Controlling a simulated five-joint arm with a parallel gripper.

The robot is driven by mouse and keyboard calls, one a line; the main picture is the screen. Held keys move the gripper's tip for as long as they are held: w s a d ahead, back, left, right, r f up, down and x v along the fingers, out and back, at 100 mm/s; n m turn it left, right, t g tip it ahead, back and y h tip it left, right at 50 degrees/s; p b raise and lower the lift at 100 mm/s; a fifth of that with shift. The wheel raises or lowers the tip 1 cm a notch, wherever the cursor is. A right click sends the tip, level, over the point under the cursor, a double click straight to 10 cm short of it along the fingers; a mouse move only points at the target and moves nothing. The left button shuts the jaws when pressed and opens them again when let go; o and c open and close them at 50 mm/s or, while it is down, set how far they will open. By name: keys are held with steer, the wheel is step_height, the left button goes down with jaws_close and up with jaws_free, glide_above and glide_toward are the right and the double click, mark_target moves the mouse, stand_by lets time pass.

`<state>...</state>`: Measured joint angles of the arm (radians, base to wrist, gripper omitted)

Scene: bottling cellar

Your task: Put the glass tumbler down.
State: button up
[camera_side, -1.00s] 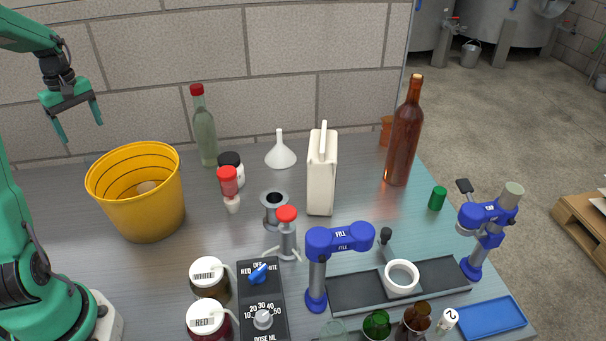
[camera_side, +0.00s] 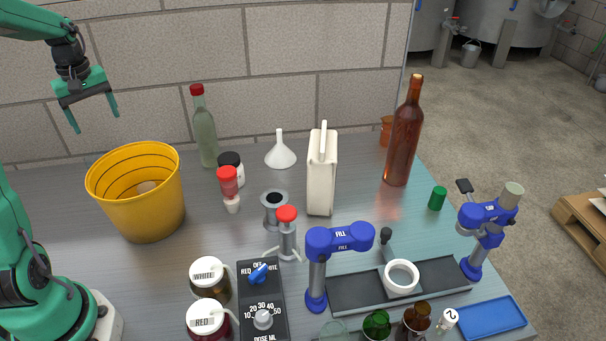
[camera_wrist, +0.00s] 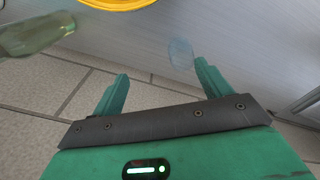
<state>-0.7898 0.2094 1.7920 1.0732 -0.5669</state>
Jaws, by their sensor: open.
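My gripper (camera_side: 97,124) is open and empty, raised above and behind the yellow bucket in the side view. In the wrist view my gripper (camera_wrist: 161,68) shows its two fingers spread with nothing between them. A pale bluish see-through round thing, which looks like the glass tumbler (camera_wrist: 181,54), is on the grey worktop just beyond the right fingertip in that view. It appears below the fingers and apart from them. I cannot make it out in the side view, where the bucket may hide it.
The yellow bucket (camera_side: 136,207) stands close below my gripper, with the block wall (camera_side: 170,70) behind. A green bottle with a red cap (camera_side: 204,130) stands right of the bucket. Jars, a funnel (camera_side: 280,153), a white can (camera_side: 321,180) and blue filling stands crowd the worktop further right.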

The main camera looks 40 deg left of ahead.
steer(key=d+r+m+t, duration=0.1)
steer(key=d+r+m, duration=0.25)
steer(key=d, duration=0.55)
steer(key=d+r+m+t, duration=0.15)
steer(key=d+m, duration=0.35)
steer(key=d, duration=0.5)
steer(key=s+d+m+t, duration=0.2)
steer(key=s+d+m, duration=0.5)
steer(key=d, duration=0.4)
steer(key=shift+s+d+h, duration=0.3)
steer(key=shift+s+d, duration=0.1)
steer(key=shift+s, duration=0.15)
steer(key=shift+t, duration=0.25)
